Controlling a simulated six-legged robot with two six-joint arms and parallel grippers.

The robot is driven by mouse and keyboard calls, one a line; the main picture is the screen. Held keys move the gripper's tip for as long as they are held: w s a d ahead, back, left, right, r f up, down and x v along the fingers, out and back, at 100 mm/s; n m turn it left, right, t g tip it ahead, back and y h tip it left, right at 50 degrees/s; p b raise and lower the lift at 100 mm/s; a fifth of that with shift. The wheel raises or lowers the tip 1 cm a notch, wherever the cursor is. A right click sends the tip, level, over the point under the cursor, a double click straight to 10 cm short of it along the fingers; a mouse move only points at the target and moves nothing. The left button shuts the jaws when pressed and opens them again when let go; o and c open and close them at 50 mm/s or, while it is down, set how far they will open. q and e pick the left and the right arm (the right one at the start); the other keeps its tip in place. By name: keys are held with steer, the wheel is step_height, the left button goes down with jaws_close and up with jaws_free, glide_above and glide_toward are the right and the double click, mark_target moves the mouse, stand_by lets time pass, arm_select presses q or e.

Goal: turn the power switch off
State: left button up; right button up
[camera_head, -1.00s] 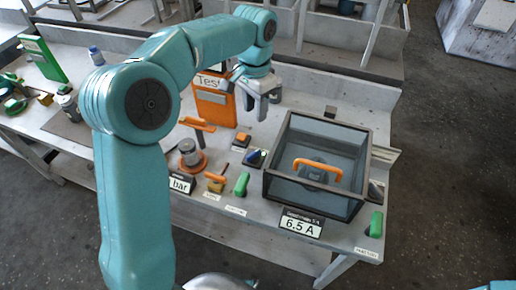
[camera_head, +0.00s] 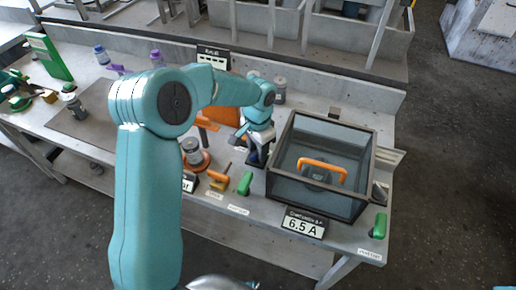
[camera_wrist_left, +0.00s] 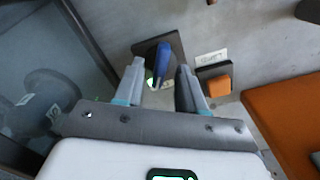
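A switch with a blue lever (camera_wrist_left: 164,58) on a dark base plate shows in the left wrist view. No label on it is readable, so I cannot tell if it is the power switch. My left gripper (camera_wrist_left: 160,68) is open, with one finger on each side of the lever; I cannot tell whether either touches it. In the head view my left gripper (camera_head: 258,152) is down at the switch, just left of the glass-walled box, and mostly hides it. My right gripper is not in view.
The dark-framed box (camera_head: 277,183) with an orange handle (camera_head: 322,165) inside stands close by. A "6.5 A" display (camera_head: 302,225) is in front. Green levers (camera_head: 245,183) (camera_head: 380,226) line the front edge. An orange button (camera_wrist_left: 218,86) sits beside the switch.

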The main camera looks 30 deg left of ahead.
arm_select(q)
steer(key=shift+s, duration=0.1)
steer(key=shift+f, duration=0.1)
jaws_close()
steer(key=shift+n, duration=0.4)
steer(key=shift+n+b, duration=0.65)
steer(key=shift+n, duration=0.25)
steer(key=n+b, duration=0.1)
steer(key=n, duration=0.2)
steer(key=shift+a+n, duration=0.15)
steer(key=shift+n, duration=0.15)
steer(key=n+b, duration=0.2)
steer(key=n, duration=0.3)
steer(key=shift+a+n, duration=0.1)
steer(key=shift+n, duration=0.5)
